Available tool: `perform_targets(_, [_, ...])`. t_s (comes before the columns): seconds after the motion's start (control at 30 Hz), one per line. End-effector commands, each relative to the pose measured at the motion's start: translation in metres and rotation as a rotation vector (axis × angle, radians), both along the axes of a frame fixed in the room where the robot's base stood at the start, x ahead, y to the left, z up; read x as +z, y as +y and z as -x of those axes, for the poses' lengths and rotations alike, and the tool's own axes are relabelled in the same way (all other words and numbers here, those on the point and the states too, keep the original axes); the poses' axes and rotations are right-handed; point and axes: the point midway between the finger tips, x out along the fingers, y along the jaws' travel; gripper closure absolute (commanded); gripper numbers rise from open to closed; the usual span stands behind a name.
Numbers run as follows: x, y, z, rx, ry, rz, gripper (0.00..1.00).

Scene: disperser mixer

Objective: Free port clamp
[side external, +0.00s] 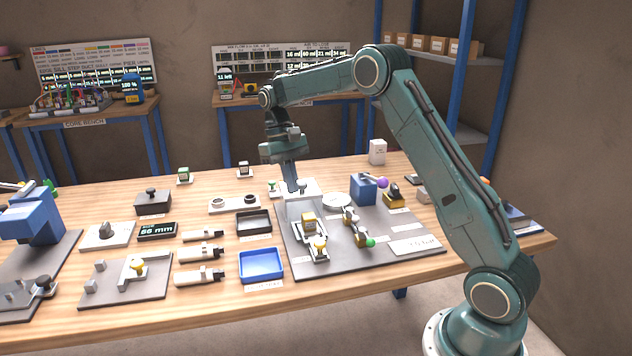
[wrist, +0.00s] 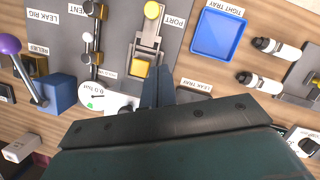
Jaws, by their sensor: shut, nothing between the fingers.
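The port clamp (side external: 319,253) is a pale metal toggle fixture with a yellow knob at its near end. It stands on the dark grey leak rig mat (side external: 290,262). A yellow block (side external: 309,222) sits at its far end. In the wrist view the clamp (wrist: 147,45) lies beside the PORT label, with its yellow knob (wrist: 152,9) at the top and the yellow block (wrist: 141,69) below. My gripper (side external: 293,189) points down behind the yellow block, apart from the knob. In the wrist view my gripper (wrist: 159,82) is shut and empty, its fingertips close beside the block in the picture.
On the right of the mat are a valve row with a green knob (side external: 370,243), a blue block (side external: 363,190) with a purple-knobbed lever and a round white gauge (side external: 336,200). A blue tray (side external: 262,266) and several white cylinders lie left. Bare table shows along the front edge.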

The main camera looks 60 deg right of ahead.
Motion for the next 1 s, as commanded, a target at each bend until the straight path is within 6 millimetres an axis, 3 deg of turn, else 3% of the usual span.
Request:
perform_targets(0.27, [-0.022, 0.003, 0.007, 0.000, 0.003, -0.001, 1.00])
perform_targets(0.77, [-0.094, 0.010, 0.029, 0.000, 0.004, -0.001, 1.00])
perform_targets(1.0, [-0.096, 0.016, 0.048, 0.000, 0.001, 0.000, 1.00])
